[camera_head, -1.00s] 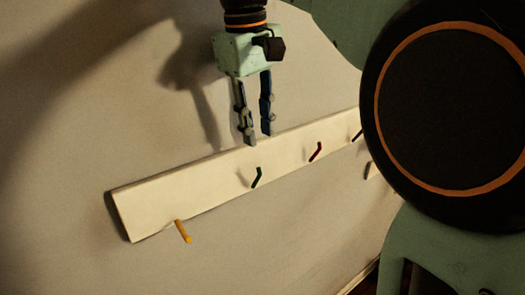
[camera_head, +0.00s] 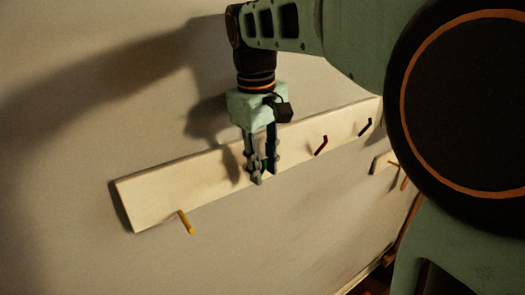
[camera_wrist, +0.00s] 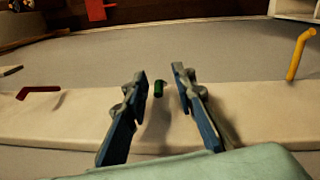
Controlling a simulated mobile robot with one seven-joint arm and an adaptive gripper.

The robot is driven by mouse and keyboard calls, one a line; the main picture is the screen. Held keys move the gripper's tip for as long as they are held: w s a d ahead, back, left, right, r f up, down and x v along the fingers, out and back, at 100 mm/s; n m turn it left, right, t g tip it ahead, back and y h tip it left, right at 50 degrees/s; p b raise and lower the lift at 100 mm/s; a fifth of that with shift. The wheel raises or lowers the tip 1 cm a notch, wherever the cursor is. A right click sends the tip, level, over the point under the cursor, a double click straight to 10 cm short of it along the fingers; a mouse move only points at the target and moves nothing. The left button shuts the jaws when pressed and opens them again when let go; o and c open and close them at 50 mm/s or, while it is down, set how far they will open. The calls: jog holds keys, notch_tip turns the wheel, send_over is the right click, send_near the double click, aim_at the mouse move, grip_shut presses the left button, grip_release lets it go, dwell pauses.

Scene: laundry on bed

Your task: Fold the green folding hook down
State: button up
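The green folding hook (camera_wrist: 158,89) is on a pale wall board (camera_head: 160,195). In the wrist view it shows in the gap between the two fingers, seen nearly end-on. In the head view the fingers almost wholly hide it. My gripper (camera_head: 262,179) points down in front of the board. Its fingers (camera_wrist: 160,73) are apart in the wrist view, one on each side of the hook, with a gap visible on both sides. I cannot tell how near the fingertips are to the wall.
A yellow hook (camera_head: 186,222) slants downward near the board's left end. A red hook (camera_head: 321,146) and a dark hook (camera_head: 365,127) stick up to the right. Another short board with an orange hook (camera_head: 404,184) lies farther right. Bare wall is below the board.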

jog(key=shift+f, duration=0.25)
grip_shut()
